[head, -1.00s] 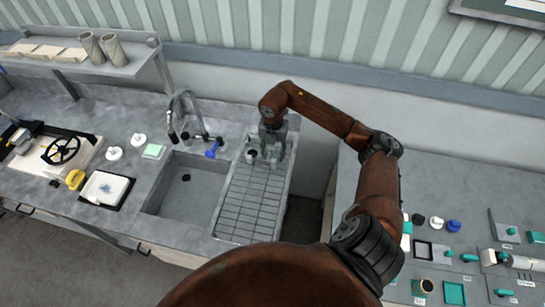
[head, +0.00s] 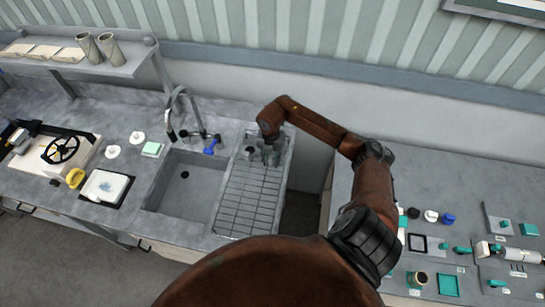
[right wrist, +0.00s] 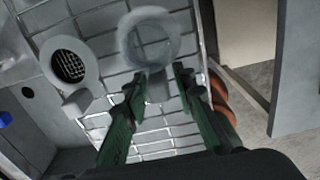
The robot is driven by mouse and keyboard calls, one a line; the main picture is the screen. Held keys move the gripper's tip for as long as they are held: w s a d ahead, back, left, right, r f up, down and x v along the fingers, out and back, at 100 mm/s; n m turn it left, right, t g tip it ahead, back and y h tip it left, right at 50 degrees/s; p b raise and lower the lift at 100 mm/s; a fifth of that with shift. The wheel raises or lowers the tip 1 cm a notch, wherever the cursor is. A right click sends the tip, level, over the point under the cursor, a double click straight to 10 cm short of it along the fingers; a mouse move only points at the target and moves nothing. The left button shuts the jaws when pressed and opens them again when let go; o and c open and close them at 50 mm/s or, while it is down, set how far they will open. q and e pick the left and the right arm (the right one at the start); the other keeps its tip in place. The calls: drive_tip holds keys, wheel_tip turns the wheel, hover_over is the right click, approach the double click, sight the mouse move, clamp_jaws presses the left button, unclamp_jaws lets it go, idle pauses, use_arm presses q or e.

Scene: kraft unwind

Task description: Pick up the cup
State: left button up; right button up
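A pale, see-through cup (right wrist: 150,40) stands on the wire drying rack in the right wrist view, its handle pointing toward my gripper. A second, whiter cup (right wrist: 70,66) with a handle stands to its left, and the mesh shows through its dark opening. It also shows in the head view (head: 249,152). My right gripper (right wrist: 159,76) has its two green fingers apart, one on each side of the see-through cup's handle. Contact with the handle is not clear. In the head view my right gripper (head: 270,154) hides most of the see-through cup. My left gripper is out of view.
The drying rack (head: 245,205) lies right of the empty sink (head: 185,195). A faucet (head: 172,110) and a blue item (head: 210,146) stand behind the sink. A gap separates this counter from the right-hand bench (head: 470,190), which holds several small items.

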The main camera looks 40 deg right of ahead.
clamp_jaws()
drive_tip(key=shift+r, duration=0.15)
